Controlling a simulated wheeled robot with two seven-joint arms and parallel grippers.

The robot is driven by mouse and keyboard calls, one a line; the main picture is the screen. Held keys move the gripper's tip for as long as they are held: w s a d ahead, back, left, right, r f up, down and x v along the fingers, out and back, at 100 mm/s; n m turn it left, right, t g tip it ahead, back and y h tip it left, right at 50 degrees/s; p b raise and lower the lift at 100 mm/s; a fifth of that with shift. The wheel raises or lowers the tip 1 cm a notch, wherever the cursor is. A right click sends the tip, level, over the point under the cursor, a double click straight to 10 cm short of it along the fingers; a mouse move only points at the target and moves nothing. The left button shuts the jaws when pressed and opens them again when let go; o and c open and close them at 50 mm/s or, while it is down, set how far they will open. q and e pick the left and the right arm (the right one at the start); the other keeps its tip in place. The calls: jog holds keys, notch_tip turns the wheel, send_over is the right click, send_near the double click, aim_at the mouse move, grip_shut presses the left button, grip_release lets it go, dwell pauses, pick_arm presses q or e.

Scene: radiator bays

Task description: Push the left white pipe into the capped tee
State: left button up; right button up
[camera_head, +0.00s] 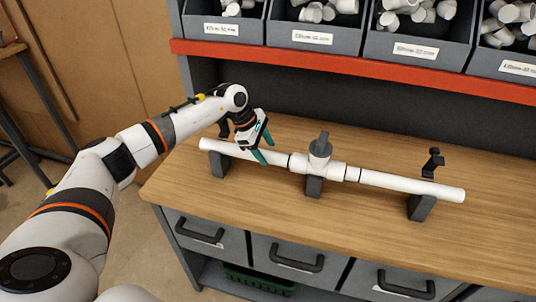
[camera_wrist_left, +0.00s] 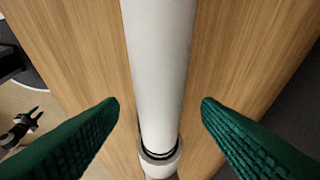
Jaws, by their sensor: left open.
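The left white pipe (camera_head: 228,149) lies level on a dark support, its right end at the capped tee (camera_head: 319,165). The tee is white with a dark grey cap (camera_head: 321,144) on top. A dark ring shows where pipe and tee meet; I cannot tell how deep the pipe sits. My left gripper (camera_head: 265,147) is open over the pipe, near the tee. In the left wrist view, its green fingers (camera_wrist_left: 160,105) stand either side of the pipe (camera_wrist_left: 158,60), apart from it, with the tee's collar (camera_wrist_left: 160,158) below. What seems my right gripper (camera_wrist_left: 22,128) is small there.
A right white pipe (camera_head: 412,185) runs from the tee's other side over a dark support with a raised black clamp (camera_head: 433,163). Grey bins (camera_head: 310,37) of white fittings stand above a red shelf edge (camera_head: 350,66). The wooden worktop (camera_head: 260,208) in front is clear.

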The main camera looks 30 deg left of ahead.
pick_arm(q)
jog(key=b+v, duration=0.2)
jog(key=v, duration=0.7)
jog(key=shift+r, duration=0.25)
jog(key=shift+s, duration=0.15)
